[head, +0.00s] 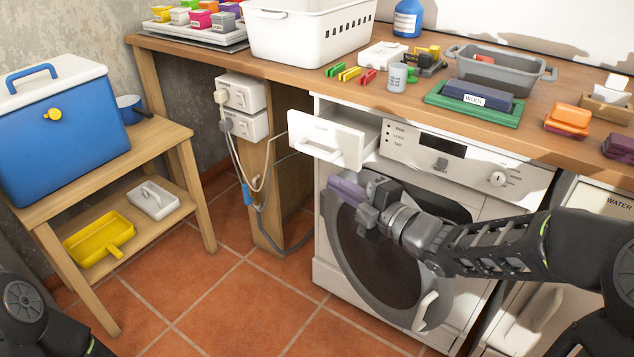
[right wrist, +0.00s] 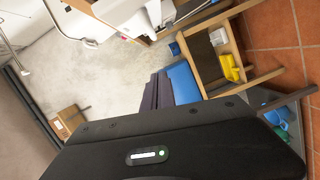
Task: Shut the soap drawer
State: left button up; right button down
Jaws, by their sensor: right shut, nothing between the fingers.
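The soap drawer (head: 318,140) is pulled out at the upper left of the white washing machine (head: 458,165). Its white front with a handle stands clear of the machine's panel, and part of the drawer's side shows behind it. My right gripper (head: 342,188) is shut and empty. It is below the drawer front and in front of the round door (head: 375,265), with a visible gap to the drawer front. Its purple-grey fingers also show in the right wrist view (right wrist: 158,92). My left gripper is out of view; only part of my left arm shows at the lower left.
The wooden worktop (head: 300,82) overhangs the machine and carries a white basket (head: 305,35), a grey tub (head: 500,72) and small items. Sockets with cables (head: 240,105) are left of the drawer. A blue cooler (head: 55,135) stands on a side table. The tiled floor between is clear.

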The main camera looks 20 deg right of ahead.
jog(key=shift+r, duration=0.2)
jog(key=w+a+f+b, duration=0.1)
jog(key=w, duration=1)
jog(key=shift+w+a+f, duration=0.15)
jog(key=shift+w+a, duration=0.05)
